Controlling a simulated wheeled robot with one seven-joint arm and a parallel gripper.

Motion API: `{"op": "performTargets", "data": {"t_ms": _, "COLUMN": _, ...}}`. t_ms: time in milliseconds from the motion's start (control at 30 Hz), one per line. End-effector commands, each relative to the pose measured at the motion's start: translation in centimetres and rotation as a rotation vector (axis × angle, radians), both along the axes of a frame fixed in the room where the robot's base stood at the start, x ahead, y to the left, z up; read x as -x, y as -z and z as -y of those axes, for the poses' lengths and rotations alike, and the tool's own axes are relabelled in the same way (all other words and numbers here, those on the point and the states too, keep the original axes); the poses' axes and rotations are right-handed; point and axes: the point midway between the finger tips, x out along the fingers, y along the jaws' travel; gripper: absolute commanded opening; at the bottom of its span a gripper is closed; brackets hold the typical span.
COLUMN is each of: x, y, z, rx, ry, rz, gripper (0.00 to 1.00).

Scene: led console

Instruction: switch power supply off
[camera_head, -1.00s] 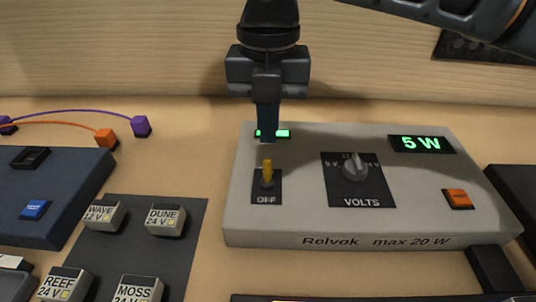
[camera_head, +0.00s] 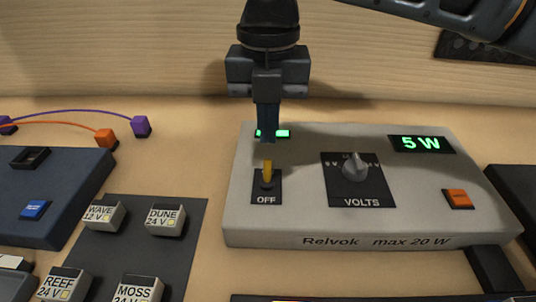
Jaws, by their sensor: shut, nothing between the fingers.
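The power supply (camera_head: 310,220) is a pale grey box marked "Relvok max 20 W". Its toggle switch (camera_head: 267,172) has a yellow lever on a black plate with "OFF" at the near edge; the lever stands up, pointing away from the "OFF" label. A green light (camera_head: 281,133) glows behind it, and the display (camera_head: 421,144) reads "5 W". My gripper (camera_head: 267,138) is shut and empty, pointing down just behind the lever. It partly hides the green light. I cannot tell whether the fingertips touch the lever.
A volts knob (camera_head: 354,168) and an orange button (camera_head: 458,198) are on the same box. At left are a dark blue box (camera_head: 60,190), labelled modules such as DUNE (camera_head: 165,217), and purple and orange leads (camera_head: 107,138). A wooden wall (camera_head: 140,50) stands behind.

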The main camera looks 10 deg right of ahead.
Motion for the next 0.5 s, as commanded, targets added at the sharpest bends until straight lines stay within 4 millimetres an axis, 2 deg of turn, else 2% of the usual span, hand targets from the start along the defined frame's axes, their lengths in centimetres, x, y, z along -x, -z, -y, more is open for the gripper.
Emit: {"op": "performTargets", "data": {"t_ms": 500, "x": 0.01, "y": 0.98, "z": 0.00, "rx": 0.000, "ry": 0.000, "rz": -0.001, "gripper": 0.00}}
